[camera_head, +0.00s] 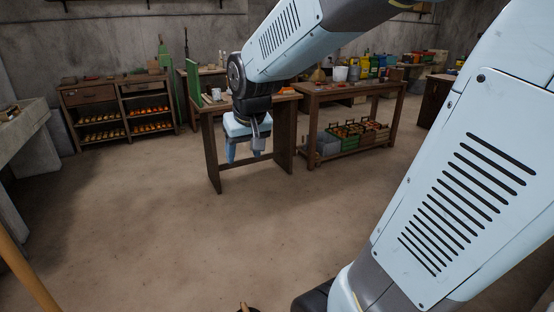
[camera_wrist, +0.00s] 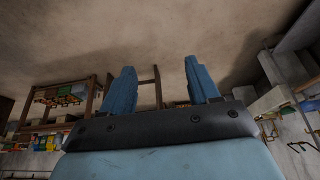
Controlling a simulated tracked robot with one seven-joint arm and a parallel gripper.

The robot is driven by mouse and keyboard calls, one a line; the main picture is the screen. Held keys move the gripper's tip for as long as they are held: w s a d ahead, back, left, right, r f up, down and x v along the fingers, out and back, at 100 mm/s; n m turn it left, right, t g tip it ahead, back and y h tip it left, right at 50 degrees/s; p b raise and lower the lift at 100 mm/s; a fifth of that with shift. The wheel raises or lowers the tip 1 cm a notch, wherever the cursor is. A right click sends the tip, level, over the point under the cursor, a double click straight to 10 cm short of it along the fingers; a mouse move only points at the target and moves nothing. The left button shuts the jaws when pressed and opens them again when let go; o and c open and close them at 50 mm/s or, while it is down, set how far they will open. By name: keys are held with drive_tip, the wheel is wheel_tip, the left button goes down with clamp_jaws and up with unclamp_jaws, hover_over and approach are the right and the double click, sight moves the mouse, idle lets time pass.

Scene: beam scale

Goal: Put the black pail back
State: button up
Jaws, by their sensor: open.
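No black pail shows clearly in either view. At the bottom edge of the head view, a dark curved rim with a tan wooden piece (camera_head: 244,307) is cut off by the frame; I cannot tell whether it is the pail. My gripper (camera_head: 244,156) hangs with its blue fingers pointing down, in front of the small workbench in the head view. In the wrist view my gripper (camera_wrist: 160,65) has its two fingers spread apart with nothing between them. That view is upside down, with the floor beyond the fingers.
The small workbench (camera_head: 212,150) stands behind my gripper. A longer table (camera_head: 310,91) at its right carries bottles and a white pot (camera_head: 340,73), with crates (camera_head: 352,138) below. A shelf unit (camera_head: 92,95) stands at back left. The floor (camera_head: 170,230) in front is clear.

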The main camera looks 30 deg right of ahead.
drive_tip(key=s+d+r, duration=0.1)
drive_tip(key=s+r, duration=0.2)
drive_tip(key=s, duration=1.1)
drive_tip(key=shift+s+d+r+t, duration=0.15)
drive_tip(key=shift+d+r+t, duration=0.05)
drive_tip(key=shift+r+t, duration=0.2)
